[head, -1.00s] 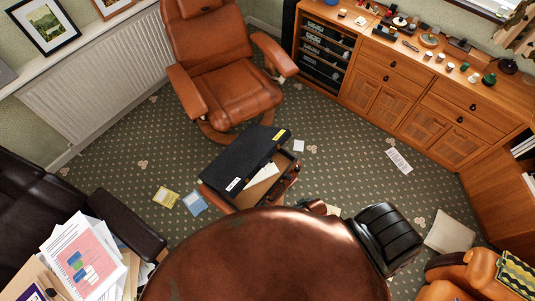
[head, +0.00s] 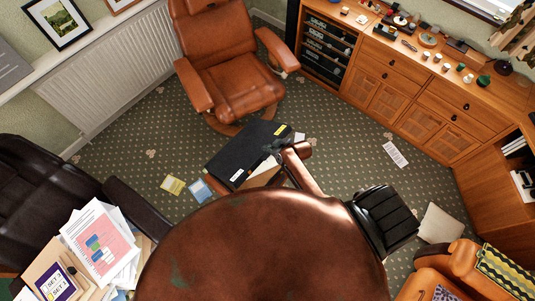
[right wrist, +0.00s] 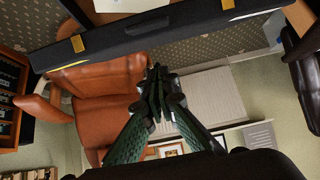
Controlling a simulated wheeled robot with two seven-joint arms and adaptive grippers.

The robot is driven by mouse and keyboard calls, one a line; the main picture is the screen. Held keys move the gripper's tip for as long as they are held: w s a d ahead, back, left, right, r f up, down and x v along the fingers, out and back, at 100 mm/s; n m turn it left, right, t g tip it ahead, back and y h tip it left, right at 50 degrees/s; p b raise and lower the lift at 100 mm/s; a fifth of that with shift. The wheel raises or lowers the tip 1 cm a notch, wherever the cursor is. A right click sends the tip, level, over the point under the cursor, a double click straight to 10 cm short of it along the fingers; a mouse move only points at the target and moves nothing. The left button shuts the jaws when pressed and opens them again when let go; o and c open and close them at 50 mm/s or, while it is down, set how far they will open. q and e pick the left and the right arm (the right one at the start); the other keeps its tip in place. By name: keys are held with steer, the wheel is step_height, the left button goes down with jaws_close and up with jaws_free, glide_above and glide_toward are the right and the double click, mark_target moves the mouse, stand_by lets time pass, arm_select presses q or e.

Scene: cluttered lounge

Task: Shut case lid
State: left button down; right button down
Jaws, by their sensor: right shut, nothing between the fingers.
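The black case (head: 237,158) lies on a low brown seat near the middle of the head view. Its lid stands part open, and pale paper (head: 264,172) shows inside along the near right side. My right gripper (head: 278,147) is shut and empty at the right part of the lid, and its arm hides some of the opening. In the right wrist view the gripper (right wrist: 158,78) shows closed, just below the long black edge of the case (right wrist: 165,37) in the picture. I cannot tell whether it touches the lid. My left gripper is not in view.
A brown leather recliner (head: 230,65) stands behind the case. A wooden cabinet (head: 420,85) with small items runs along the right. A dark sofa (head: 55,190) with papers is at the left. Yellow and blue packets (head: 173,186) lie on the carpet; the floor to the right is mostly clear.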

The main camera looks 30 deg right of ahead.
mark_target(263, 154)
steer(key=x, duration=0.3)
steer(key=shift+w+a+f, duration=0.1)
steer(key=shift+w+f, duration=0.05)
steer(key=shift+s+d+f, duration=0.2)
steer(key=shift+s+f, duration=0.25)
steer(key=shift+f, duration=0.05)
steer(key=shift+s+d+f, duration=0.15)
steer(key=shift+s+f, duration=0.25)
steer(key=shift+f, duration=0.1)
steer(key=shift+s+d+f, duration=0.15)
steer(key=shift+s+f, duration=0.2)
steer(key=shift+f, duration=0.15)
steer(key=shift+f, duration=0.1)
